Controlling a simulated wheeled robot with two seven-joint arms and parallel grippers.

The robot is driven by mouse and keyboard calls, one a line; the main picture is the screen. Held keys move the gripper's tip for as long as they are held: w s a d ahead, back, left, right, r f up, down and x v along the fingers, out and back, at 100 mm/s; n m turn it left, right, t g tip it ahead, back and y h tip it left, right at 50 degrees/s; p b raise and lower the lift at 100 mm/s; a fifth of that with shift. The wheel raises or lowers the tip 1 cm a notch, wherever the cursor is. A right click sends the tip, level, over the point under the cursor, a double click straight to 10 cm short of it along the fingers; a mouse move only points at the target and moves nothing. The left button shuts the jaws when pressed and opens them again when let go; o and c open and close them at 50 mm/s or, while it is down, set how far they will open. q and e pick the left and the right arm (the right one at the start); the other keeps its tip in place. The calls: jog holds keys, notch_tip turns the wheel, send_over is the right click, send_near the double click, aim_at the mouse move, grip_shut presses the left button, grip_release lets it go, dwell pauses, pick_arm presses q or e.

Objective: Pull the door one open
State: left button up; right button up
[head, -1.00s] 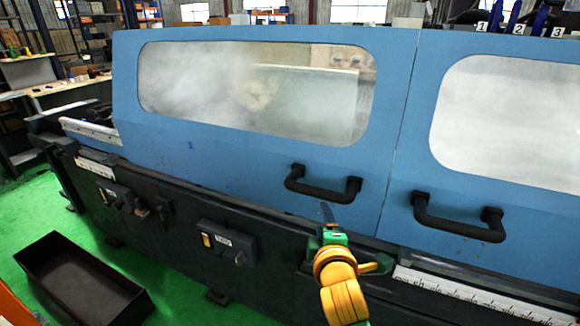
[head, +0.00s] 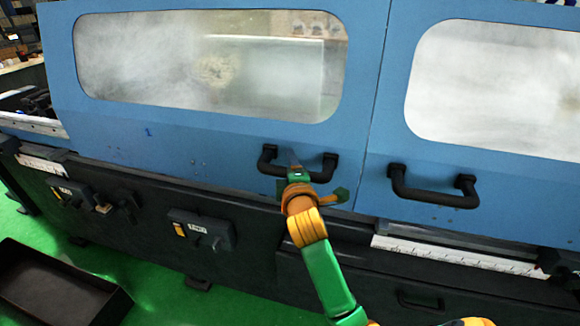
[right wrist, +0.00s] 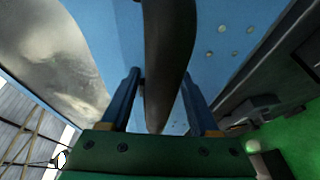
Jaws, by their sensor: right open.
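Door one (head: 220,140) is the left blue panel with a fogged window and a small blue mark like a 1. It looks closed, its right edge against the seam with the other door. Its black bar handle (head: 325,168) is low on the right. My right gripper (head: 293,163) is at the handle's left-middle part. In the right wrist view, the bar (right wrist: 165,50) runs between the two spread fingers of the gripper (right wrist: 160,82), with gaps visible beside it. The fingertips' depth past the bar is hard to tell. My left gripper is not in view.
A second blue door (head: 480,150) with its own black handle (head: 430,190) is to the right. The dark machine base (head: 130,205) with switch boxes runs below. A black open bin (head: 60,285) lies on the green floor at lower left.

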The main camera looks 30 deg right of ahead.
jog(key=shift+s, duration=0.1)
grip_shut()
dwell(1.2)
